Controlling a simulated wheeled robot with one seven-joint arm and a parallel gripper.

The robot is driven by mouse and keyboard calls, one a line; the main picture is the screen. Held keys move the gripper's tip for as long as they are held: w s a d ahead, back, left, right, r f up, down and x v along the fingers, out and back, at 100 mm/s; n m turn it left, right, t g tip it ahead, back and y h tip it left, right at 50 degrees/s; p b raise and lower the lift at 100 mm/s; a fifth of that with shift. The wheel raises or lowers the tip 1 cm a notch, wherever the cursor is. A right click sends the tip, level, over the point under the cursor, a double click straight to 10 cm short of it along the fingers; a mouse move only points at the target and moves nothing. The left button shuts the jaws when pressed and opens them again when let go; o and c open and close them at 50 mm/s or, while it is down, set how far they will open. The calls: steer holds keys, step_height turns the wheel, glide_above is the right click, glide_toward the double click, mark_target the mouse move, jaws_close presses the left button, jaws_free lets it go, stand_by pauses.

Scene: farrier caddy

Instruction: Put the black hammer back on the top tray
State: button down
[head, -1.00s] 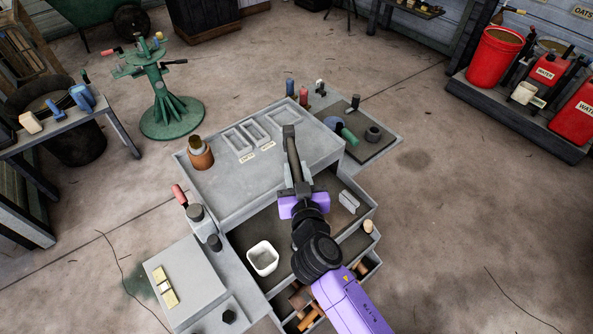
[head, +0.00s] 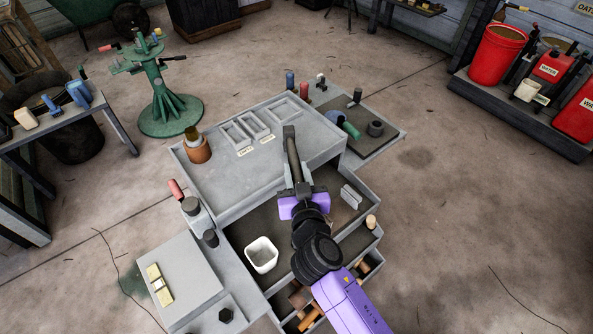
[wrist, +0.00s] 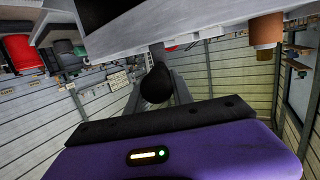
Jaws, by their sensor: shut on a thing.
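The black hammer (head: 291,148) is held upward from my gripper (head: 298,182), its dark handle between the two grey fingers and its grey head at the far end. In the head view it overlaps the front part of the top tray (head: 222,182), a flat grey surface with recessed slots at the back. In the wrist view the dark rounded handle end (wrist: 156,84) sits between the fingers, close to a pale tray edge (wrist: 190,35). Whether the hammer touches the tray is unclear.
A brown pot (head: 197,150) stands on the tray's left corner. Below the tray, an open drawer holds a white cup (head: 262,254) and a grey block (head: 351,196). A side shelf (head: 385,143) at right carries several tools. The tray's front and middle are bare.

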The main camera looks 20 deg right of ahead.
steer(key=shift+f+b, duration=0.4)
steer(key=shift+b, duration=0.1)
steer(key=c, duration=1)
jaws_free()
steer(key=shift+c, duration=0.2)
steer(key=shift+f, duration=0.1)
steer(key=shift+b+v, duration=0.45)
steer(key=shift+v, duration=3.5)
steer(key=shift+s, duration=0.1)
steer(key=shift+b+v, duration=0.55)
steer(key=shift+v, duration=1.55)
